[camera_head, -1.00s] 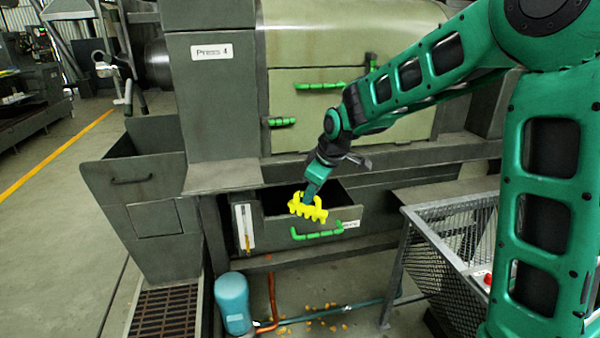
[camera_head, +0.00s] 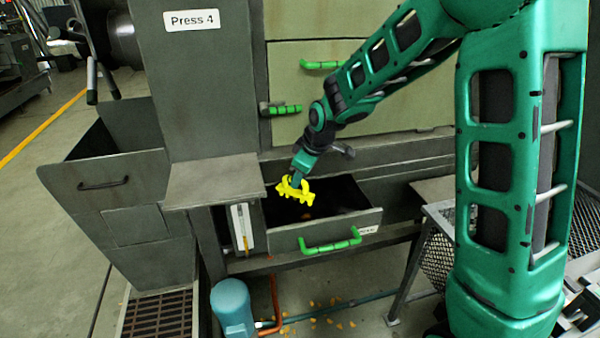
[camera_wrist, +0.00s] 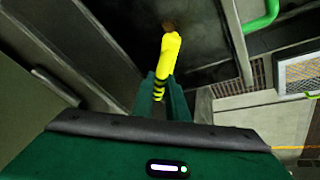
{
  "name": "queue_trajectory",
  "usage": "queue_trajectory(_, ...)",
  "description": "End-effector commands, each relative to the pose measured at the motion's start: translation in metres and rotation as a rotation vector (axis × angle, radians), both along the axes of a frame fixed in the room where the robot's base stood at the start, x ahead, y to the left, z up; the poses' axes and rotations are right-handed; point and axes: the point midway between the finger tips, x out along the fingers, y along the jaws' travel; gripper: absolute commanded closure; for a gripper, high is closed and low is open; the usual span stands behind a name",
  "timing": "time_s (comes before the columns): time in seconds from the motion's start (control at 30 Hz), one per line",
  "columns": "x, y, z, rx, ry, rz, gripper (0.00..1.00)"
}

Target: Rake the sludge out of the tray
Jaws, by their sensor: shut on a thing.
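The tray (camera_head: 325,236) is an open grey drawer low in the press, with a green handle (camera_head: 330,241) on its front. My gripper (camera_head: 297,177) is shut on a yellow toothed rake (camera_head: 291,189), which hangs over the left part of the tray. In the wrist view my gripper (camera_wrist: 162,92) points into the dark tray, and the rake (camera_wrist: 169,55) reaches forward from between the fingers. A small brown patch, perhaps sludge, shows in the tray (camera_head: 308,213) and past the rake's end in the wrist view (camera_wrist: 168,26). Whether the rake touches the bottom cannot be told.
A grey hopper bin (camera_head: 120,180) stands at the left above a floor grate (camera_head: 157,315). A grey ledge (camera_head: 213,181) juts out left of the tray. A blue cylinder (camera_head: 232,305) stands below it. A mesh-sided frame (camera_head: 440,260) is at the right.

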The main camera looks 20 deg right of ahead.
Motion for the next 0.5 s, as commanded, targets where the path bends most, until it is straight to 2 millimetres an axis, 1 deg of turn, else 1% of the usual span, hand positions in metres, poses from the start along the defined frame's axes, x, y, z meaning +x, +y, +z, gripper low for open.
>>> queue_trajectory(0.2,0.001,-0.012,-0.013,0.000,0.001,-0.015,1.00)
queue_trajectory(0.5,0.001,-0.018,-0.040,-0.001,0.002,-0.023,1.00)
